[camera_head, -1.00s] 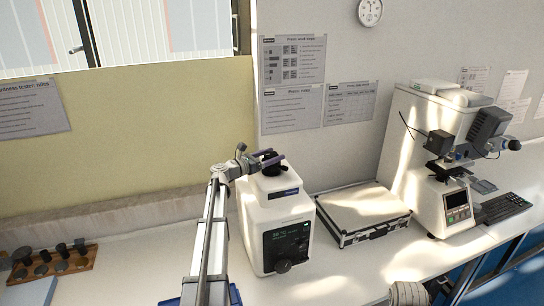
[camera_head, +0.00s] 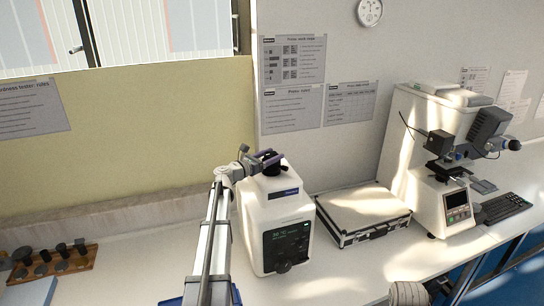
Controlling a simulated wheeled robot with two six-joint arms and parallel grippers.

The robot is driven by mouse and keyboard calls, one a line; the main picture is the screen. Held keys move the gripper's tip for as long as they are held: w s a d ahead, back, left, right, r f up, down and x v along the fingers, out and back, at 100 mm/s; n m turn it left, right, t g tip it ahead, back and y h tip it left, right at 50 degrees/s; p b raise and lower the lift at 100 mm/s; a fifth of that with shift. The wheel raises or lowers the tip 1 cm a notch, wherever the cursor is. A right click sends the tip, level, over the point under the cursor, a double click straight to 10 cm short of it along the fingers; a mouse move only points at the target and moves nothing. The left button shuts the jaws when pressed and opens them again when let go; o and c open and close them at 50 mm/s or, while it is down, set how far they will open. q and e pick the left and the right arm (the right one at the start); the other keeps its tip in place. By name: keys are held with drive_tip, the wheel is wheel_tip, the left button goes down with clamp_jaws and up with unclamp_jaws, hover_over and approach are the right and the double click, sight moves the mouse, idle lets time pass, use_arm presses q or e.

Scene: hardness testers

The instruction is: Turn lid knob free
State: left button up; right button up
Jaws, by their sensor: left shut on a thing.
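A white machine (camera_head: 278,222) with a dark front panel and a small green-lit display stands on the white bench, near the middle of the view. A black lid knob (camera_head: 271,168) sits on its top. My left gripper (camera_head: 268,160) reaches in from the left over the machine top and is shut on the lid knob. The fingers hide part of the knob, so I cannot see how it sits on the lid.
A white-topped case (camera_head: 362,212) lies right of the machine. A hardness tester with a microscope head (camera_head: 425,165) and a keyboard (camera_head: 503,208) stand further right. A wooden rack (camera_head: 55,262) of dark pieces is at the lower left. Bench around the rack is mostly clear.

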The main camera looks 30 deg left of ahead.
use_arm(q)
drive_tip(key=n+y, duration=0.2)
drive_tip(key=y, duration=0.1)
drive_tip(key=n+y, duration=0.2)
drive_tip(key=y, duration=0.1)
drive_tip(key=shift+s+d+t+y, duration=0.1)
drive_tip(key=shift+d+t+y, duration=0.05)
drive_tip(key=shift+t+y, duration=0.15)
drive_tip(key=n+y, duration=0.2)
drive_tip(key=y, duration=0.1)
drive_tip(key=n+g+y, duration=0.1)
drive_tip(key=n+y, duration=0.1)
drive_tip(key=shift+g+y, duration=0.3)
drive_tip(key=shift+y, duration=0.1)
drive_tip(key=n+g+y, duration=0.1)
drive_tip(key=y, duration=0.1)
drive_tip(key=n+g+y, duration=0.1)
drive_tip(key=n+y, duration=0.1)
drive_tip(key=shift+w+a+g, duration=0.2)
drive_tip(key=shift+g, duration=0.2)
drive_tip(key=shift+s+a+n+g+y, duration=0.1)
drive_tip(key=shift+a+n+g+y, duration=0.05)
drive_tip(key=shift+n+g+y, duration=1.95)
drive_tip(key=shift+s+g, duration=0.1)
drive_tip(key=shift+g, duration=0.2)
drive_tip(key=o, duration=1.4)
drive_tip(key=shift+c, duration=0.2)
drive_tip(key=shift+v, duration=3.9)
